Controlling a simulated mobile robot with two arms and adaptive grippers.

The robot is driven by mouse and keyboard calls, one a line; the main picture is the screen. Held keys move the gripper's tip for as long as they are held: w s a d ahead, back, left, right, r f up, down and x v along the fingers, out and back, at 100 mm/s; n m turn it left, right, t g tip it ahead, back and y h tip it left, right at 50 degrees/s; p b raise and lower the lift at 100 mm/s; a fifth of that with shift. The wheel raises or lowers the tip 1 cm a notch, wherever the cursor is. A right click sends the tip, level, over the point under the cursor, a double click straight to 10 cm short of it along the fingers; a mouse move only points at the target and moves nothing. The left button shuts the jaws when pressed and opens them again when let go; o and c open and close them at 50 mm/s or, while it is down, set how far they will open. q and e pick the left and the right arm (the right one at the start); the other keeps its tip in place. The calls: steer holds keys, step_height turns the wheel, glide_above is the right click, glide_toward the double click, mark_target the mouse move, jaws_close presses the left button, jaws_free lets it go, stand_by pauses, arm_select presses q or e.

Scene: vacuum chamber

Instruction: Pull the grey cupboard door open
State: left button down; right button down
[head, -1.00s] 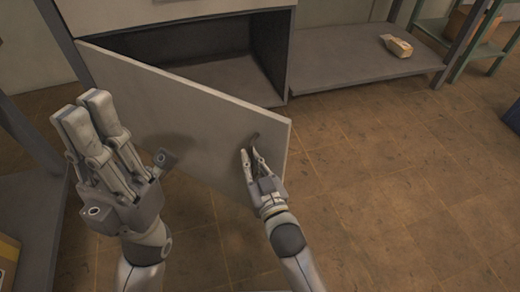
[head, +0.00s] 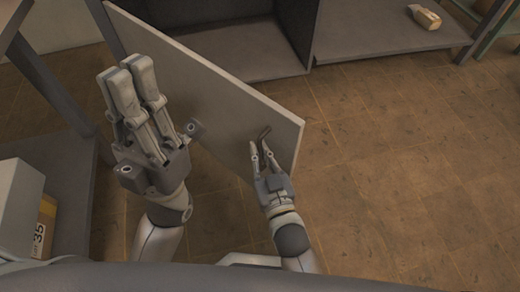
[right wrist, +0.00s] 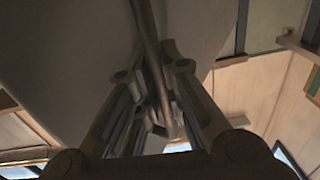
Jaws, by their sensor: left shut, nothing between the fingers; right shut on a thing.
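The grey cupboard door (head: 205,82) stands swung open in the head view, hinged at its left side, with its free edge towards me on the right. Its dark handle (head: 264,134) is near that free edge. My right gripper (head: 264,152) is shut on the handle, which also shows as a bar between the fingers in the right wrist view (right wrist: 150,45). My left gripper (head: 134,82) is shut and empty, in front of the door's left part and hiding some of it. The cupboard's open inside (head: 235,40) is dark and looks empty where it shows.
A shelf (head: 375,38) right of the cupboard bears a small tan block (head: 424,16). At the lower left are a pale box (head: 18,205) and a yellow carton (head: 45,228), near a grey rack (head: 50,72). The tiled floor (head: 400,160) to the right is clear.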

steer(key=shift+d, duration=0.1)
steer(key=c, duration=1.5)
jaws_free()
steer(key=v, duration=1.2)
